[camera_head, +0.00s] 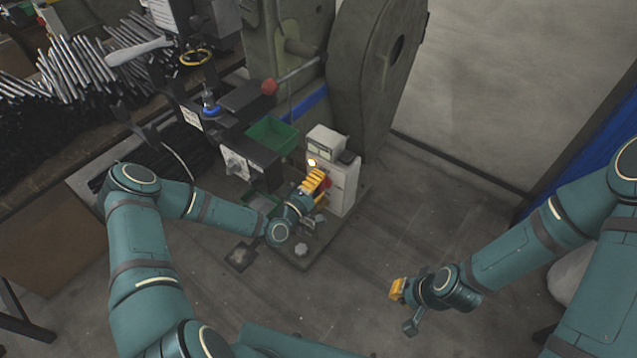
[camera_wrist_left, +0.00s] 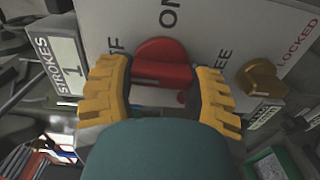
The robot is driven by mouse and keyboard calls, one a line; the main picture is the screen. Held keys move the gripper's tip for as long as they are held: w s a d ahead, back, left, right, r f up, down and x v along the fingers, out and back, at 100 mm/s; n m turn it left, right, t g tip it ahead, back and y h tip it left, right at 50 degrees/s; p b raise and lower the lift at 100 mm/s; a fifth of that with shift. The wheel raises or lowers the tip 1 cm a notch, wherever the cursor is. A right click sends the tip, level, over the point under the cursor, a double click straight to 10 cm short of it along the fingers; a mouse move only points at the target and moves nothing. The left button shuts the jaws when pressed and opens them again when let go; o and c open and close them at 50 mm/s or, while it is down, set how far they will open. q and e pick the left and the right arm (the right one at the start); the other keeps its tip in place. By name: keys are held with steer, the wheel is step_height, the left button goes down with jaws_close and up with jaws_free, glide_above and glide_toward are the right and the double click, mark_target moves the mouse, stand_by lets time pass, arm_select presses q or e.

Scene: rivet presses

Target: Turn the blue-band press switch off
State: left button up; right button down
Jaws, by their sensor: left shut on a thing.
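The press with the blue band (camera_head: 308,104) stands at the upper middle of the head view. Its pale control box (camera_head: 345,185) is at the front, with a lit lamp (camera_head: 312,163). My left gripper (camera_head: 316,181) is at this box. In the left wrist view, the red switch knob (camera_wrist_left: 163,60) sits between its yellow fingers (camera_wrist_left: 160,92), which are shut on it. "ON" is printed above the knob; an "OFF" label to its left is partly hidden. I cannot tell exactly where the knob points. My right gripper (camera_head: 402,300) hangs over the floor, its opening unclear.
A brass-coloured knob (camera_wrist_left: 262,80) by "LOCKED" and "FREE" lettering is right of the red one. A "STROKES" counter (camera_wrist_left: 62,65) reads 1. A green bin (camera_head: 272,135) and a dial box (camera_head: 248,162) are left of the control box. Floor at lower middle is clear.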

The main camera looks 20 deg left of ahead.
arm_select(q)
steer(key=shift+n, duration=0.3)
steer(key=o, duration=1.2)
steer(key=shift+s, duration=0.15)
steer(key=v, duration=1.2)
steer(key=shift+d, duration=0.15)
